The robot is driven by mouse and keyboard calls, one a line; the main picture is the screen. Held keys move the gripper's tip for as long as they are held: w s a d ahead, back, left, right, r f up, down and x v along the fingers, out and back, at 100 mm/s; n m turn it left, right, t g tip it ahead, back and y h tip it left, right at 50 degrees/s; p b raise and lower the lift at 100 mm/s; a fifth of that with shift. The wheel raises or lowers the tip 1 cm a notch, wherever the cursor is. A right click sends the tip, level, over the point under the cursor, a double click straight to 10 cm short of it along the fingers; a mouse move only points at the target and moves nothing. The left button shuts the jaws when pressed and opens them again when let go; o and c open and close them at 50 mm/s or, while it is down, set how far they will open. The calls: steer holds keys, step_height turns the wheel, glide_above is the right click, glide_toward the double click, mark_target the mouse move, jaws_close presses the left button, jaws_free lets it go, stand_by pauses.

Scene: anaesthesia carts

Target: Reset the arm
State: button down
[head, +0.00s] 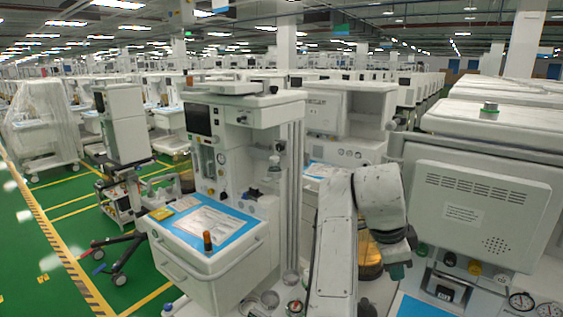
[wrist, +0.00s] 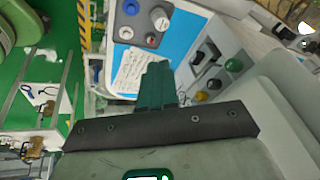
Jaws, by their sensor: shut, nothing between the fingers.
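My arm (head: 338,240) rises at the lower middle of the head view and bends at a white elbow. My gripper (head: 397,270) hangs below it, pointing down, in front of the cart at the right. In the wrist view the dark green fingers of my gripper (wrist: 156,78) are together with nothing between them. Past their tips lies a blue work surface (wrist: 178,48) with a white printed sheet (wrist: 134,68) on it. The fingers cover part of this surface, and I cannot tell whether they touch anything.
A cart with a large white panel (head: 480,208) stands close at the right. Green floor (head: 60,205) with yellow lines is free at the left.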

steer(key=s+d+f+n+t, duration=0.2)
steer(key=s+d+f+n, duration=0.85)
steer(key=f, duration=0.45)
steer(key=s+a+f+n+t+y, duration=0.1)
steer(key=s+a+f+n, duration=0.15)
steer(key=s, duration=0.35)
steer(key=s+a+f+n+y, duration=0.2)
steer(key=s+n, duration=0.1)
steer(key=s, duration=0.3)
steer(key=s+a+f+n+t+y, duration=0.1)
steer(key=s+a+f+n, duration=0.15)
steer(key=s, duration=0.45)
steer(key=s+f+g+b, duration=0.4)
steer(key=s+f+b, duration=0.6)
steer(key=f, duration=0.5)
steer(key=shift+s+d+f, duration=0.15)
steer(key=shift+s+d, duration=0.1)
steer(key=shift+d, duration=0.2)
steer(key=c, duration=1.8)
jaws_free()
steer(key=shift+n, duration=0.25)
